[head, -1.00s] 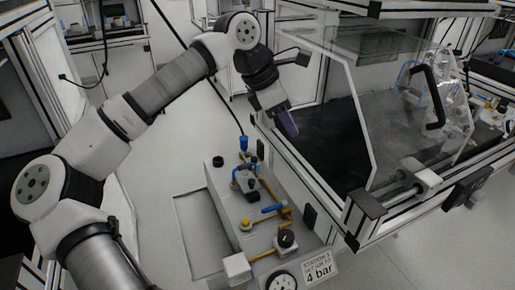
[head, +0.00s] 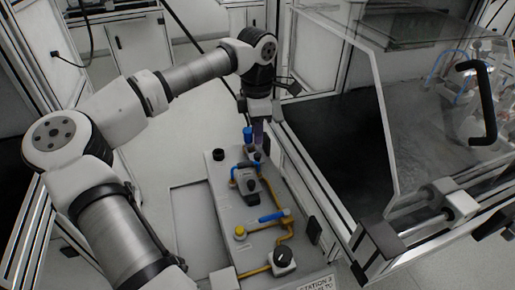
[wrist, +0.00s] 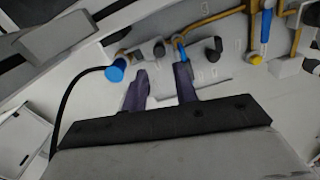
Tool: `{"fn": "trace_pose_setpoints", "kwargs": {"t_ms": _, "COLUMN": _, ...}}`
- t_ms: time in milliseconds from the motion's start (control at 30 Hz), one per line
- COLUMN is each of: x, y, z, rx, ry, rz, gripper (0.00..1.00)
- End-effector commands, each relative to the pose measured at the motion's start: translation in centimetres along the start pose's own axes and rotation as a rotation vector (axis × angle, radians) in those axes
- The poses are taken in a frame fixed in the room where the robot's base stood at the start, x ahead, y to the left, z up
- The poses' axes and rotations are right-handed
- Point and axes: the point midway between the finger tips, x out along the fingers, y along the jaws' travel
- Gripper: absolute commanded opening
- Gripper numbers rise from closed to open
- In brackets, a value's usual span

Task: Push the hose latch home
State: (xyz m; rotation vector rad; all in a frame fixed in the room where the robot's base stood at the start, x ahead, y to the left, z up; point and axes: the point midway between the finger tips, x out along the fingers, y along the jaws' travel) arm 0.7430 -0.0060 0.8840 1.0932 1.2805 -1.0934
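A grey panel box (head: 225,215) carries the fittings. A blue hose plug (head: 247,134) stands at its far end; in the wrist view the plug (wrist: 116,70) has a black hose (wrist: 72,100) running from it. I cannot tell for certain which part is the latch. A grey block with a dark top (head: 250,184) sits inside a blue-and-yellow tube loop. My gripper (head: 258,138) points down over the far end, just right of the plug. In the wrist view its two purple fingers (wrist: 161,76) are apart with nothing between them. Contact with the fittings cannot be told.
A blue-handled valve (head: 273,215), a yellow button (head: 240,232) and a black knob (head: 284,257) sit on the nearer part of the box. A clear-walled enclosure (head: 345,100) with a metal frame stands close on the right.

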Motion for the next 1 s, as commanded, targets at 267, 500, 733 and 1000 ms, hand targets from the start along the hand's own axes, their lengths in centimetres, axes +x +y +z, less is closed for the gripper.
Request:
{"fn": "trace_pose_setpoints", "kwargs": {"t_ms": 267, "x": 5.2, "y": 0.0, "z": 0.0, "rx": 0.000, "ry": -0.001, "rz": -0.001, "gripper": 0.29}}
{"fn": "trace_pose_setpoints", "kwargs": {"t_ms": 500, "x": 7.0, "y": 0.0, "z": 0.0, "rx": 0.000, "ry": -0.001, "rz": 0.001, "gripper": 0.29}}
{"fn": "trace_pose_setpoints", "kwargs": {"t_ms": 733, "x": 7.2, "y": 0.0, "z": 0.0, "rx": 0.000, "ry": -0.001, "rz": 0.001, "gripper": 0.29}}
{"fn": "trace_pose_setpoints", "kwargs": {"t_ms": 1000, "x": 7.2, "y": 0.0, "z": 0.0, "rx": 0.000, "ry": -0.001, "rz": 0.001, "gripper": 0.00}}
